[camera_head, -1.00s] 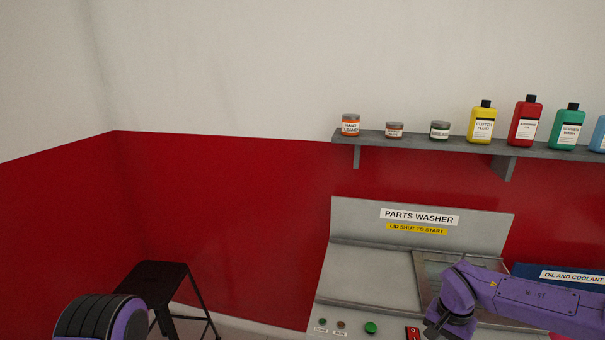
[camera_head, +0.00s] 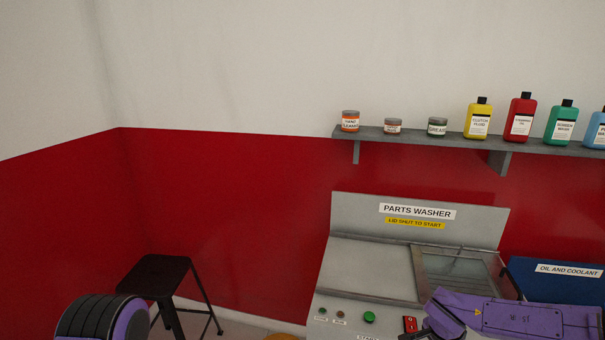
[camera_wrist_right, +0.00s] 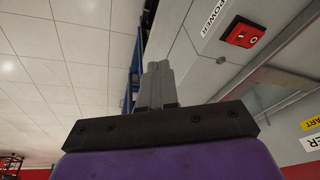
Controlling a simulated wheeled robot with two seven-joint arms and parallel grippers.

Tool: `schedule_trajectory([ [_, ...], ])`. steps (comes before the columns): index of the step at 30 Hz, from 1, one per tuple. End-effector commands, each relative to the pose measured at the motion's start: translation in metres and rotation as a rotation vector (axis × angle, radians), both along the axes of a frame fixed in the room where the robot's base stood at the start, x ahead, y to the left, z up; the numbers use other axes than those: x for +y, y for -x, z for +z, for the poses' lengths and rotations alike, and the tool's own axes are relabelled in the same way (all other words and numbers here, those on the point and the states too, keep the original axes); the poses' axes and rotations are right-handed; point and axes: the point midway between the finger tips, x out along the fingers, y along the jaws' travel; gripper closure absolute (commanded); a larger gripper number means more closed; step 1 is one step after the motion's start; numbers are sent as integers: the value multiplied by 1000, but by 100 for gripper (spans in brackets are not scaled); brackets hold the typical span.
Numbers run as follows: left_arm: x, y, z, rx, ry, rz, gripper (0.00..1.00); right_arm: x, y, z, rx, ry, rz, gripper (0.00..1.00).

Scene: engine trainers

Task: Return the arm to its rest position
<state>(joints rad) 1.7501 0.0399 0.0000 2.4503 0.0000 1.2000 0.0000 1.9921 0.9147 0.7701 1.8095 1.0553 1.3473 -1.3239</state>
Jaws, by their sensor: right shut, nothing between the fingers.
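My right arm, purple, comes in from the lower right in the head view, in front of the parts washer (camera_head: 368,262). The fingers of my right gripper are not clear there. In the right wrist view my right gripper (camera_wrist_right: 158,72) is shut and empty, its two grey fingers together. A red power switch (camera_wrist_right: 243,35) on a pale panel is right of the fingers, apart from them. My left gripper is not in view; a purple and black part of my left arm shows at the lower left of the head view.
A black stool (camera_head: 156,274) stands left of the washer. A blue oil and coolant container (camera_head: 545,282) stands right of it. A wall shelf (camera_head: 420,138) above holds several jars and bottles. Tiled floor (camera_wrist_right: 60,70) shows clear left of the gripper in the wrist view.

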Motion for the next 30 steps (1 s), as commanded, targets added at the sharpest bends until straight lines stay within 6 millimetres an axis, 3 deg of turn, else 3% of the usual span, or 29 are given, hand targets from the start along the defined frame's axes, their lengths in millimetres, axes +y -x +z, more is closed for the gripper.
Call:
schedule_trajectory([
  [5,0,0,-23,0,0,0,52,28,45,-81,-134,153,-14,100],
  [7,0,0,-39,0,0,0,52,45,85,-130,-193,181,58,100],
  [10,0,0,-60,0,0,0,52,59,154,-186,-206,158,210,100],
  [12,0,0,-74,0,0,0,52,59,205,-214,-159,137,336,100],
  [15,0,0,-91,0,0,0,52,46,265,-238,-47,146,540,100],
  [17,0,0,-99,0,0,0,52,33,287,-246,15,175,631,100],
  [19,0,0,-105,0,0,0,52,23,297,-253,52,208,680,100],
  [30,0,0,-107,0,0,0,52,23,301,-257,63,211,700,100],
])
